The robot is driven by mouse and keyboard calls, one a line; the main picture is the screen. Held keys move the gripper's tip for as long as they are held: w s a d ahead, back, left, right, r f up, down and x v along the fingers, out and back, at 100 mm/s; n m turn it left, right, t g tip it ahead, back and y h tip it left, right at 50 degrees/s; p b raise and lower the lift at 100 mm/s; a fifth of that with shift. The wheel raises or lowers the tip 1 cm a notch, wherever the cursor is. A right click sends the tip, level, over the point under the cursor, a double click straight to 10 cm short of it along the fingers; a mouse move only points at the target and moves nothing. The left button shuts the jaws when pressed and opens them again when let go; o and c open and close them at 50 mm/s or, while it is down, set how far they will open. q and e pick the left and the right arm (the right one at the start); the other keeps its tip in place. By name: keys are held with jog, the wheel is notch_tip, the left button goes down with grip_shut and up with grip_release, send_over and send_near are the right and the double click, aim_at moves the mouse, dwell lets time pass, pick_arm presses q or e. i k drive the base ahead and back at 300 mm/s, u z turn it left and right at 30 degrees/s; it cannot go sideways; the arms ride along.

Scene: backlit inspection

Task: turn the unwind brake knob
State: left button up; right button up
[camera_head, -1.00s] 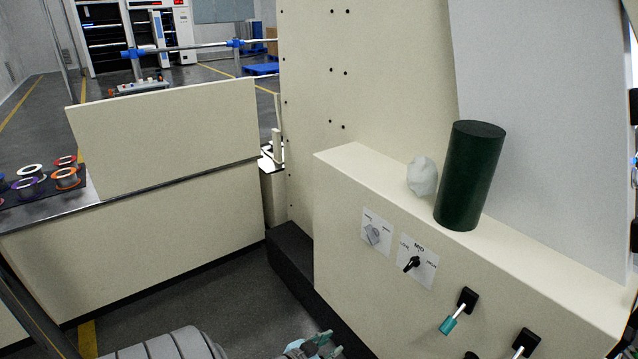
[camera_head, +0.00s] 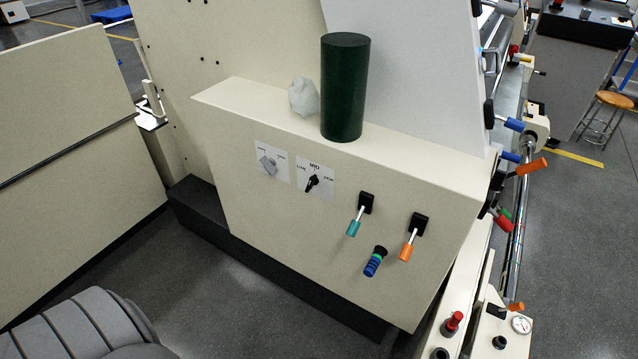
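A cream machine panel (camera_head: 300,235) carries several controls in the head view. A grey knob (camera_head: 267,164) sits on a white label at the left, its print too small to read. A black pointer knob (camera_head: 312,184) sits beside it on a second white label (camera_head: 324,176) that appears to read low, mid and high, its pointer near the low side. No readable print tells me which one is the unwind brake knob. Neither gripper is in view. Nothing of mine touches the panel.
A teal-handled lever (camera_head: 354,227), an orange-handled lever (camera_head: 408,250) and a blue-green handle (camera_head: 374,264) stick out of the panel. A dark green cylinder (camera_head: 343,95) and a crumpled pale lump (camera_head: 302,97) stand on its ledge.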

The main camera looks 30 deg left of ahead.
aim_at(313, 181)
jog(key=z, duration=1.7)
jog(key=k, duration=1)
jog(key=u, duration=1.15)
jog(key=i, duration=0.5)
jog(key=z, duration=0.05)
